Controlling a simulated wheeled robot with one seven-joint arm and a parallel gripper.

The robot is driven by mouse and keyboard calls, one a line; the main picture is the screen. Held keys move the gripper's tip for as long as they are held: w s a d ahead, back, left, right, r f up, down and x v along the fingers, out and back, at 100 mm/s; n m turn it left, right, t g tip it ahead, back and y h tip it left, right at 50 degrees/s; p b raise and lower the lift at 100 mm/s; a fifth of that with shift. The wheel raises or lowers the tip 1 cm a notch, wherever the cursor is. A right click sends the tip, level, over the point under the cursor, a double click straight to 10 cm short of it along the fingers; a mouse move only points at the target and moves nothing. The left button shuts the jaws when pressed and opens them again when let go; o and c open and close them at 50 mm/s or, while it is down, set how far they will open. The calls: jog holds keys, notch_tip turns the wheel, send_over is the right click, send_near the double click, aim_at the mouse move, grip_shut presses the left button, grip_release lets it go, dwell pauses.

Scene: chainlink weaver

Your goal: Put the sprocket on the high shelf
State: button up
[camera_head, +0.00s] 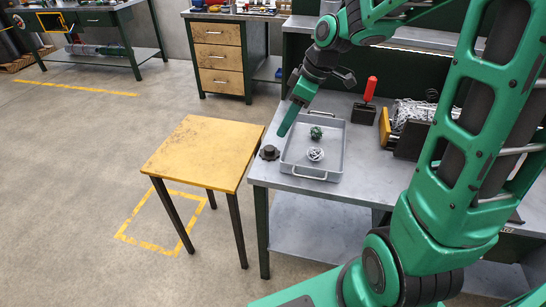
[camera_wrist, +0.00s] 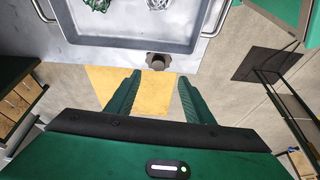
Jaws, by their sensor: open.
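The sprocket, a small dark toothed wheel with a hub (camera_head: 269,152), lies on the grey workbench near its left edge, beside the tray. In the wrist view the sprocket (camera_wrist: 158,61) sits just beyond my fingertips, about midway between them. My gripper (camera_wrist: 154,82) is open and empty, its two green fingers spread apart. In the head view my gripper (camera_head: 285,128) hangs above the tray's left side, and one finger is hidden. A raised grey shelf (camera_head: 425,38) runs along the back of the workbench, partly covered by my arm; I cannot tell whether it is the high shelf.
A grey tray (camera_head: 330,174) with handles holds a green tangled ball and a silver one. A red-handled tool (camera_head: 370,90) and a roll of chain-link mesh (camera_head: 412,112) stand behind. A yellow-topped table (camera_head: 200,150) stands left of the workbench, with open floor beyond.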

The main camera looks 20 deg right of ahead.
send_over(269, 147)
jog(key=s+d, duration=0.2)
jog(key=shift+n, duration=0.3)
notch_tip(269, 147, down, 5)
jog(key=shift+d+r, duration=0.1)
jog(key=shift+d, duration=0.05)
jog(key=shift+x, duration=2.85)
jog(key=shift+w, duration=0.1)
grip_shut()
jog(key=shift+r, duration=0.1)
